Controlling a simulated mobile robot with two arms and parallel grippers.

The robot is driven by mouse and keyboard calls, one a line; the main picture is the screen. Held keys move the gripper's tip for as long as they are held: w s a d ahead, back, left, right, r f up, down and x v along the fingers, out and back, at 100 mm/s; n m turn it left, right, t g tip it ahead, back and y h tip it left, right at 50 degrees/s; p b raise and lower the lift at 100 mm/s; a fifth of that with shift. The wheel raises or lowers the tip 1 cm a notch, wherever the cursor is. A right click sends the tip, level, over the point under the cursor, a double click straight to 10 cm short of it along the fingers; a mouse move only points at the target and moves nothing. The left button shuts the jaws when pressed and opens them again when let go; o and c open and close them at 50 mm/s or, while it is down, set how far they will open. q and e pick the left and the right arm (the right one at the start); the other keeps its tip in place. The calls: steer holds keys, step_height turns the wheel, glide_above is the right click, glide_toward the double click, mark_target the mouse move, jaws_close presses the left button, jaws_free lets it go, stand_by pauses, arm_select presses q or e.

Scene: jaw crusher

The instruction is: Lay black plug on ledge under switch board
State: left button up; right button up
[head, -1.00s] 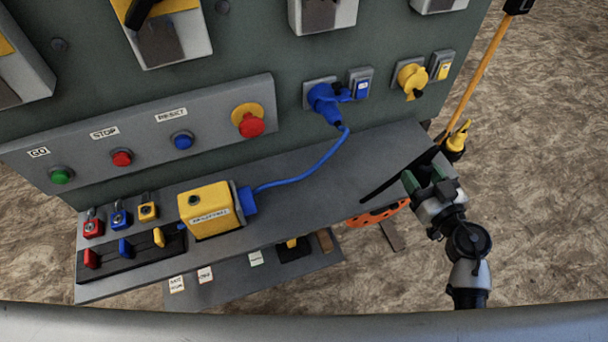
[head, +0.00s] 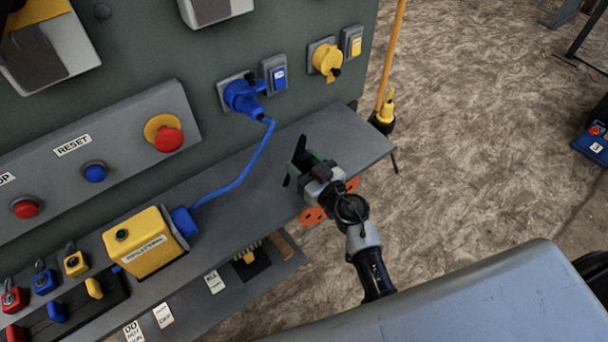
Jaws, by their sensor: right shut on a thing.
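My right gripper (head: 301,165) is over the right part of the grey ledge (head: 340,137) that runs under the switch board (head: 200,130). It is shut on a dark piece, taken as the black plug (head: 299,148). The plug is mostly hidden by the jaws, with black parts showing at the fingertips. I cannot tell whether it touches the ledge. My left gripper is not in view.
A blue plug (head: 243,97) sits in a socket, its blue cable (head: 245,172) running across the ledge to a yellow box (head: 144,243). Orange discs (head: 313,215) show below the ledge's front edge. The ledge's right end is clear.

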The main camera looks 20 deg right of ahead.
mark_target(304, 173)
step_height(304, 173, down, 3)
steer(key=shift+f+b, duration=0.1)
steer(key=shift+b, duration=0.85)
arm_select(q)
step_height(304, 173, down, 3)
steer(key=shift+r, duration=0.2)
arm_select(e)
steer(key=shift+r, duration=0.2)
steer(key=shift+f, duration=0.1)
steer(key=o, duration=1)
steer(key=shift+c, duration=0.2)
arm_select(q)
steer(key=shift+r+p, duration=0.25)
steer(key=shift+p, duration=0.1)
arm_select(e)
steer(key=v, duration=1.2)
